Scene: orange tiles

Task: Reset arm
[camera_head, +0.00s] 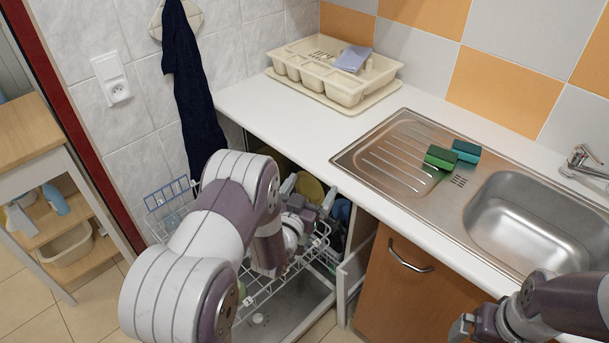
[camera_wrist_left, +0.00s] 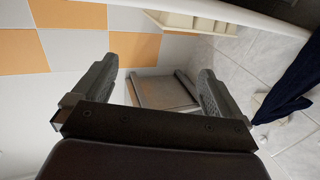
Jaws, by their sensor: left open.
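My left arm reaches in from the lower left over an open dishwasher rack (camera_head: 262,290). My left gripper (camera_head: 309,193) is open above the rack, just in front of the counter edge. In the left wrist view its two fingers (camera_wrist_left: 160,72) stand wide apart. A grey-brown boxy shape shows beyond them, and I cannot tell what it is. No object is seen held. My right arm comes in at the lower right, and part of my right gripper (camera_head: 463,327) shows in front of the cabinet. Its fingertips are not clear.
The white counter (camera_head: 290,127) carries a cream dish tray (camera_head: 345,92), a steel sink (camera_head: 530,215) and two green sponges (camera_head: 440,157). An orange-brown cabinet door (camera_head: 405,290) is below. A dark towel (camera_head: 190,90) hangs on the wall. A wooden shelf cart (camera_head: 40,150) stands left.

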